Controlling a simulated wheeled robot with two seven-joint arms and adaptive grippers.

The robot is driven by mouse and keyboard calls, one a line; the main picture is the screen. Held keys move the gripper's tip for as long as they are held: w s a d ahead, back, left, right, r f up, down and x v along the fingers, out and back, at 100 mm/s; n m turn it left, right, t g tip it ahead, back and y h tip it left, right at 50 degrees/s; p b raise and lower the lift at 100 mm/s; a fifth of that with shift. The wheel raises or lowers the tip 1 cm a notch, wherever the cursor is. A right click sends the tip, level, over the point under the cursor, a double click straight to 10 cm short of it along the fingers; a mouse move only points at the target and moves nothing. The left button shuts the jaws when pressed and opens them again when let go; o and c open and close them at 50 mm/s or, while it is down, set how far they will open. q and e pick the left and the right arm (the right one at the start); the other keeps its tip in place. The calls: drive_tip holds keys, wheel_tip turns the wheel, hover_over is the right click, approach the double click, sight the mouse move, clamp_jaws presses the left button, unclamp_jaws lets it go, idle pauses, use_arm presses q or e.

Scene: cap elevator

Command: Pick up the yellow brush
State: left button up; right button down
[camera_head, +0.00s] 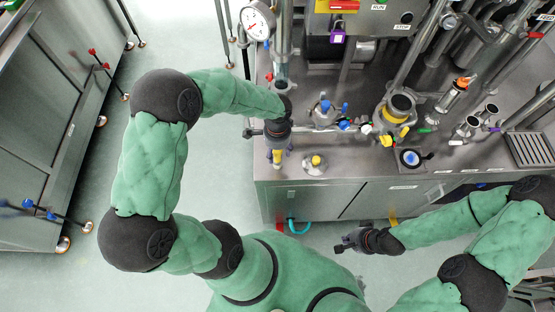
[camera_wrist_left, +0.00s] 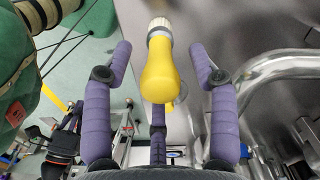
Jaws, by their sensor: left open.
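The yellow brush (camera_wrist_left: 160,72) has a smooth yellow handle and a pale bristled head. In the left wrist view it lies between the spread purple fingers of my left gripper (camera_wrist_left: 158,50), with visible gaps to both side fingers. In the head view the brush (camera_head: 278,157) shows as a small yellow piece at the counter's left end, just below my left gripper (camera_head: 278,142), which partly covers it. My left gripper is open. My right gripper (camera_head: 345,243) is in front of the cabinet; its finger opening is too small to judge.
A steel counter (camera_head: 340,148) carries a flask with a yellow top (camera_head: 315,161), a blue-capped flask (camera_head: 323,112) and a round yellow-collared vessel (camera_head: 397,108). Pipes and a pressure gauge (camera_head: 257,21) rise behind. A steel cabinet (camera_head: 40,110) stands far left, with open floor between.

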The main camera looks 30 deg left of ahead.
use_arm(q)
clamp_jaws()
drive_tip(key=shift+r, duration=0.1)
